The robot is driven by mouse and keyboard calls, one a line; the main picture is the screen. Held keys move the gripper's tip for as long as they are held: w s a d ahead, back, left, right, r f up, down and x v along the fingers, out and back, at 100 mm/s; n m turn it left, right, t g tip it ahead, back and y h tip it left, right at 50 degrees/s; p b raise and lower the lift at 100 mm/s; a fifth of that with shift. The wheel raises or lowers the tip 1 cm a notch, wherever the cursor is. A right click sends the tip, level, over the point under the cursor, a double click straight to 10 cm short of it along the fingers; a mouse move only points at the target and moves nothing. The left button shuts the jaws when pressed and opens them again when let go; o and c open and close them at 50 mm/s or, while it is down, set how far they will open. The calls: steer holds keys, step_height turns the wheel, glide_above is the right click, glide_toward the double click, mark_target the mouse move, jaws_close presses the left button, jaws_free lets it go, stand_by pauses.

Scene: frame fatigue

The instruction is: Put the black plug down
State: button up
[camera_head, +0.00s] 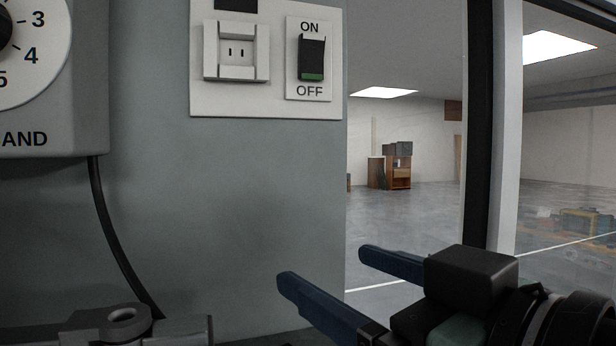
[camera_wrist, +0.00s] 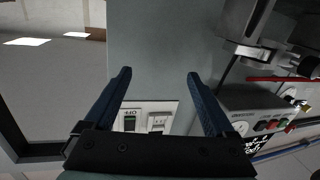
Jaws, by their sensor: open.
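I cannot make out the black plug for certain in either view. My gripper (camera_head: 323,266) is at the lower right of the head view, with its two blue fingers apart and nothing between them. In the wrist view my gripper (camera_wrist: 158,75) also shows open and empty, with the grey panel behind the fingers.
An ON/OFF switch (camera_head: 311,58) sits right of the socket. A dial box (camera_head: 80,80) with a black cable (camera_head: 108,225) is at the left. Grey metal hardware (camera_head: 125,322) is at the lower left. A dark post (camera_head: 479,120) stands right; open floor lies beyond the panel.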

steer(key=w+a+r+m+t+h, duration=0.1)
steer(key=a+r+m+t+h, duration=0.15)
steer(key=r+t, duration=0.45)
steer(key=s+a+r+m+t+h, duration=0.1)
steer(key=s+r+m+t+h, duration=0.2)
steer(key=h, duration=0.4)
steer(key=shift+s+m+t, duration=0.85)
steer(key=shift+s+t, duration=0.35)
step_height(320, 180, down, 4)
steer(key=b, duration=0.4)
steer(key=shift+w+f, duration=0.1)
